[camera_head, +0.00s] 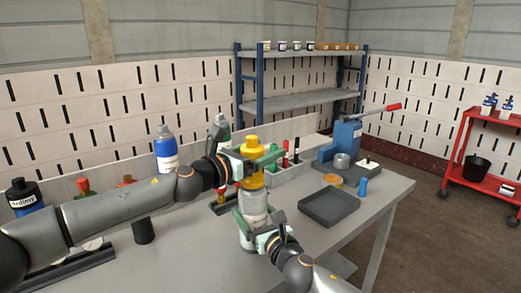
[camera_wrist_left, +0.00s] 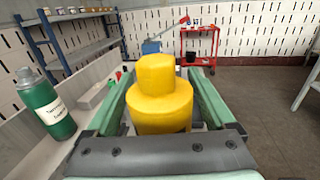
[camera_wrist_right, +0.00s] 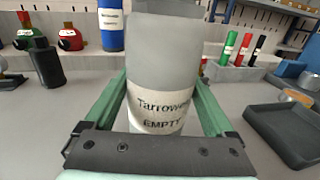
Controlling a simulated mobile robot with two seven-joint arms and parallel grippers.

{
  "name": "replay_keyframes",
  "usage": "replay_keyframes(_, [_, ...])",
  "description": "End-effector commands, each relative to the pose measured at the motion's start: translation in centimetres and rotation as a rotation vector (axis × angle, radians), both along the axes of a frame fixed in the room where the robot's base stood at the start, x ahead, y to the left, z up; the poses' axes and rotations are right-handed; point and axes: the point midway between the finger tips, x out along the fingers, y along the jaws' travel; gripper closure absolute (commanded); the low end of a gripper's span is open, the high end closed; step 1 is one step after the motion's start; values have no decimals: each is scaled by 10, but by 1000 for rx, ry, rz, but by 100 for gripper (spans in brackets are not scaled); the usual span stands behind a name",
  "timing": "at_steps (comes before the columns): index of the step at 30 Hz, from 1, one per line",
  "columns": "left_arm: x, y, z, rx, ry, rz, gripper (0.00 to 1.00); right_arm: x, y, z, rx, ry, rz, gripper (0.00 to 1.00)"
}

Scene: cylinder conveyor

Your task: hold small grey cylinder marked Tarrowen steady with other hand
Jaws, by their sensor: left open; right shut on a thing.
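The small grey cylinder (camera_head: 254,204) stands upright over the bench. In the right wrist view its label (camera_wrist_right: 163,106) reads "Tarrowen EMPTY". A yellow stepped piece (camera_head: 250,181) sits at its top in the head view. My right gripper (camera_head: 256,230) is shut on the cylinder's lower body, with a finger on each side. My left gripper (camera_head: 256,163) is open at the yellow piece, its fingers on either side of it. The left wrist view shows the yellow piece (camera_wrist_left: 158,88) between those fingers. The cylinder's base is partly hidden by my right gripper.
A dark tray (camera_head: 329,206) lies right of the cylinder on the bench (camera_head: 192,256). Behind it stand a blue press (camera_head: 346,137) with a red-tipped lever and a rack with coloured markers. Blue (camera_head: 166,151) and green bottles stand at the back. Bare bench lies in front.

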Motion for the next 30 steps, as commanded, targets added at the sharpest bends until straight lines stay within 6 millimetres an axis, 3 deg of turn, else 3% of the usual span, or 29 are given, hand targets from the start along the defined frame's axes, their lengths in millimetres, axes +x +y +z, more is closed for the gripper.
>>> replay_keyframes(16, [-2, -3, 0, -1, 1, -82, 12, -1, 1, 0, 1, 2, 3, 78])
replay_keyframes(30, [-11, -7, -1, -3, 4, -370, 12, -1, 1, 0, 1, 2, 3, 78])
